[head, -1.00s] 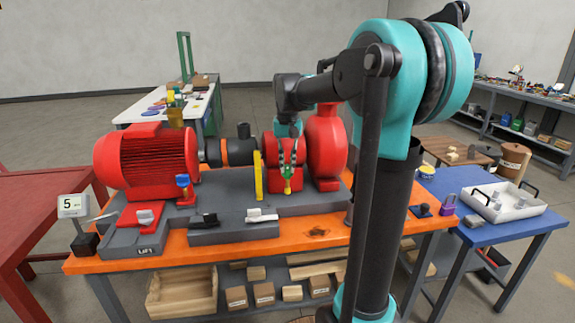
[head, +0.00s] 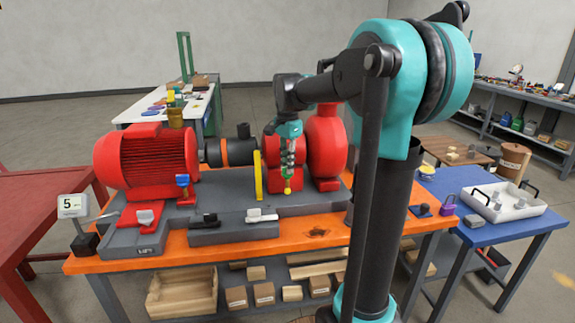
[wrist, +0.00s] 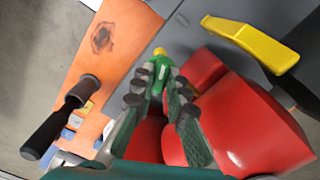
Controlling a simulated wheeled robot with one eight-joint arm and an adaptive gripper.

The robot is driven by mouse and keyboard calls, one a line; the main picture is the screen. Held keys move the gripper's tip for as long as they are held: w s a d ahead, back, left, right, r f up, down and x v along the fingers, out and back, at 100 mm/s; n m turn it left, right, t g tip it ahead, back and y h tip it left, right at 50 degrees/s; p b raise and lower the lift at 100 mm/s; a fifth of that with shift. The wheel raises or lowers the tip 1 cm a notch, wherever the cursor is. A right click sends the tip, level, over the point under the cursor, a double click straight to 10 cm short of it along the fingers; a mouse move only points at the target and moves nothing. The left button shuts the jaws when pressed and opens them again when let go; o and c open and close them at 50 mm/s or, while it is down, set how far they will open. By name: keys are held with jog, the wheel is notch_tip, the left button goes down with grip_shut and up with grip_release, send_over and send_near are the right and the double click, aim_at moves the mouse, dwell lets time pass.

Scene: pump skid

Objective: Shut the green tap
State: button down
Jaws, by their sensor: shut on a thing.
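The green tap (head: 288,174) is on the front of the red pump, a small green handle with a yellow tip. In the wrist view the green tap (wrist: 160,68) sits between my fingertips, its yellow tip pointing away from the palm. My gripper (head: 289,166) reaches down in front of the pump and is shut on the tap handle. The wrist view shows both fingers of my gripper (wrist: 161,84) on either side of the green part. The tap's base is hidden by the fingers.
A yellow lever (head: 258,175) stands just left of the tap. A red motor (head: 148,158) is farther left. White-handled (head: 262,215) and black-handled (head: 204,219) parts sit on the grey skid (head: 237,232). The red pump housing (head: 326,145) is close on the right.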

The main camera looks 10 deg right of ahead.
jog(key=m, duration=0.5)
dwell(0.6)
jog(key=c, duration=1.5)
grip_release()
jog(key=shift+c, duration=0.2)
notch_tip(320, 180, up, 12)
